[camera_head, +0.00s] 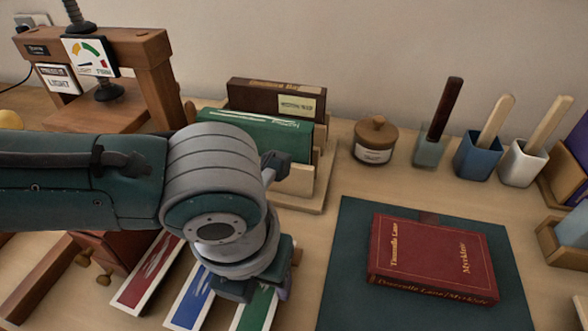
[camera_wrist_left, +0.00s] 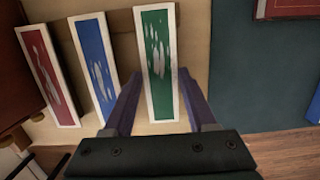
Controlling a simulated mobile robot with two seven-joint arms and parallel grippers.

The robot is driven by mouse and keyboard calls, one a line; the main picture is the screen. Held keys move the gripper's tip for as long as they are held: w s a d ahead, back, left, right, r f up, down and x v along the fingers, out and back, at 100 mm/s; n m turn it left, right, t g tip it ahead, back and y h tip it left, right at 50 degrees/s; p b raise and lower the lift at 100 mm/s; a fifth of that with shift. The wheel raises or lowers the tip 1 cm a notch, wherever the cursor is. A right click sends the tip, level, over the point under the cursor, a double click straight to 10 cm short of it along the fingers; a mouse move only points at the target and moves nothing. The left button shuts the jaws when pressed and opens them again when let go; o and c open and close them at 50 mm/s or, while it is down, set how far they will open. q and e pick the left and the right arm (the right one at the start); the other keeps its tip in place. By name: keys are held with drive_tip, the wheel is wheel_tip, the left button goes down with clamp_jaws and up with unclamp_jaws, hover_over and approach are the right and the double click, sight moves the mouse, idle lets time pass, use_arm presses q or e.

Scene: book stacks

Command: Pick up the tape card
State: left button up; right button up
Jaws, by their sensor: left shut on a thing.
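Three narrow white-edged cards with pale marks lie side by side: a red card (camera_head: 150,278) (camera_wrist_left: 48,75), a blue card (camera_head: 190,298) (camera_wrist_left: 95,65) and a green card (camera_head: 258,308) (camera_wrist_left: 157,55). I cannot read any label saying which is the tape card. My left gripper (camera_head: 250,287) is over the green card in the head view. In the left wrist view my left gripper (camera_wrist_left: 160,80) has a finger along each long side of the green card and is shut on it. My arm partly hides the cards in the head view. My right gripper is not in view.
A red book (camera_head: 432,258) lies on a dark green mat (camera_head: 345,240) at right. Behind stand a book rack (camera_head: 322,180), a lidded jar (camera_head: 375,140) and cups with brushes or sticks (camera_head: 478,158). A wooden press (camera_head: 155,70) stands at back left.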

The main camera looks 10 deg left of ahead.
sight(263, 291)
use_arm(q)
drive_tip(key=c, duration=0.7)
drive_tip(key=shift+r, duration=0.15)
wheel_tip(263, 291, up, 20)
drive_tip(key=p, duration=0.4)
drive_tip(key=shift+p, duration=0.3)
